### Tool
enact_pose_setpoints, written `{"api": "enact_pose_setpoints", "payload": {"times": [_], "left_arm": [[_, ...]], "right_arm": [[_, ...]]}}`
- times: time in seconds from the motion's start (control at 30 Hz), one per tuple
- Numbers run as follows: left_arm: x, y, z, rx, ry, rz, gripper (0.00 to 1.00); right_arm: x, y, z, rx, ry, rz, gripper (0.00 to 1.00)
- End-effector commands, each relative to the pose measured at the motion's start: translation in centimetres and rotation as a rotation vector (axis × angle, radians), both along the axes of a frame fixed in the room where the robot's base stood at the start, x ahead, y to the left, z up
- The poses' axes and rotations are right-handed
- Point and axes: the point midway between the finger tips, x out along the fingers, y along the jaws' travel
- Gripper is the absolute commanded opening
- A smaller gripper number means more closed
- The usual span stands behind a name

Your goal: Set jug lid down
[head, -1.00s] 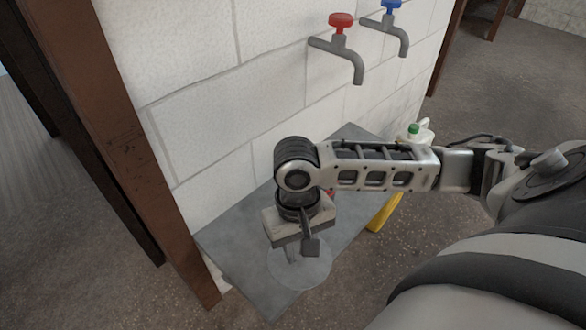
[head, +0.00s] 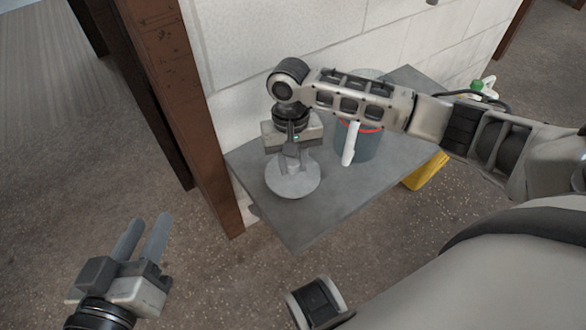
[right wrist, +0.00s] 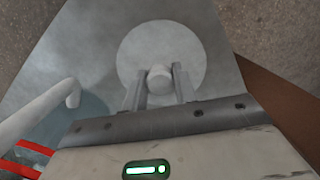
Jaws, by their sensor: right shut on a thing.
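The jug lid (head: 292,183) is a pale grey disc with a knob on top. It lies flat at or just above the left part of the grey shelf (head: 330,205); I cannot tell whether it touches. My right gripper (head: 293,163) points down and is shut on the lid's knob; the right wrist view shows the knob (right wrist: 160,78) between the two fingers. The blue-grey jug (head: 372,148), with a red band and white handle (head: 349,143), stands to the right, partly hidden by my right arm. My left gripper (head: 146,230) is open and empty, over the floor at lower left.
A brown post (head: 190,110) stands left of the shelf, and a pale block wall (head: 290,35) behind it. A yellow thing (head: 425,172) and a white bottle with a green cap (head: 483,88) are at the right. The shelf's front is bare.

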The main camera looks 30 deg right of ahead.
Motion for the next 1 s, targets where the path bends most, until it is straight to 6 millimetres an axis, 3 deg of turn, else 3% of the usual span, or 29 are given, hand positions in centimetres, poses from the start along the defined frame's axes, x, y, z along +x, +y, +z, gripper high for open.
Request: {"api": "enact_pose_setpoints", "payload": {"times": [0.07,0.4,0.43,0.5,0.83,1.0], "left_arm": [[0.1,-0.2,-0.2,-0.039,-0.007,-0.002,0.36],[0.1,-0.2,0.3,-0.042,-0.006,-0.002,0.36],[0.0,-0.2,0.2,-0.039,-0.005,-0.003,0.36],[0.0,-0.2,0.1,-0.039,-0.005,-0.003,0.36],[0.0,-0.2,-0.1,-0.042,-0.004,-0.003,0.36],[0.1,0.0,1.1,-0.006,-0.012,0.002,0.36]], "right_arm": [[0.0,-0.1,-1.5,-0.001,-0.001,0.0,0.05],[0.0,0.0,-1.3,-0.001,0.0,-0.001,0.05],[0.0,0.0,-1.4,-0.001,0.0,-0.001,0.3],[0.0,0.0,-1.4,0.0,-0.001,-0.001,0.49],[0.0,-0.1,-1.3,0.0,-0.002,0.0,0.49],[0.3,-0.1,1.4,0.001,-0.002,-0.001,0.49]]}}
